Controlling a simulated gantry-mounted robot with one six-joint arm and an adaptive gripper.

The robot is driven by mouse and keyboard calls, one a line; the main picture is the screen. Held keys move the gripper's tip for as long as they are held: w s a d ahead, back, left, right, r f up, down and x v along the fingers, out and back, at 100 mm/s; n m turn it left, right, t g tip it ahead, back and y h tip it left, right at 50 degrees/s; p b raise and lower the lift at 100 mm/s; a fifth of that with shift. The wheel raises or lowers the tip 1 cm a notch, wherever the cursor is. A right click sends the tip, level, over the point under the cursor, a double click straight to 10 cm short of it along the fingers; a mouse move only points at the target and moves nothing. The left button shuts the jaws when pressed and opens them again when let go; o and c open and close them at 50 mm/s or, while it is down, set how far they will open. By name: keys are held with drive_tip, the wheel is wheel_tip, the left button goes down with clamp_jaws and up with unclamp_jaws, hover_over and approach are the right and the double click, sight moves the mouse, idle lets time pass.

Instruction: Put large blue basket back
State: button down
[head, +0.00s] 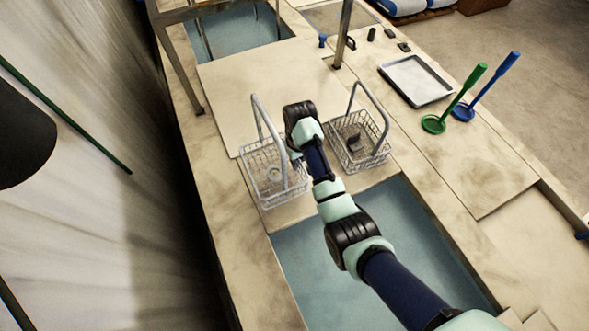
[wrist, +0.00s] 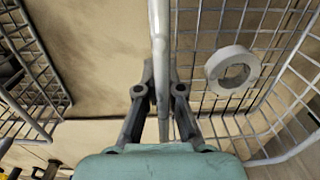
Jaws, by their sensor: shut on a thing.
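Two wire baskets stand out, both looking pale grey rather than clearly blue. The left basket (head: 262,187) has a tall looped handle (head: 262,122) and holds a white ring (head: 274,174). In the wrist view the ring (wrist: 232,70) lies on the mesh to the right. My gripper (wrist: 160,78) is shut on this basket's handle (wrist: 159,25), which runs between the fingers. In the head view my wrist hides the fingers. The basket is at the worktop by the near tank; I cannot tell whether it touches it.
The right basket (head: 373,154) holds a dark item, close beside my arm. A near tank (head: 300,262) of blue liquid lies below my arm. A far tank (head: 232,32) sits under a metal frame (head: 178,60). A tray (head: 416,80) and green (head: 455,100) and blue (head: 489,88) tools lie right.

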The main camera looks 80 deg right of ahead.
drive_tip(key=shift+f, duration=1.9)
drive_tip(key=shift+f, duration=0.1)
drive_tip(key=c, duration=1.3)
unclamp_jaws()
wheel_tip(320, 180, up, 12)
drive_tip(key=shift+s+r+p, duration=0.1)
drive_tip(key=shift+s+p, duration=0.05)
drive_tip(key=shift+p, duration=1.05)
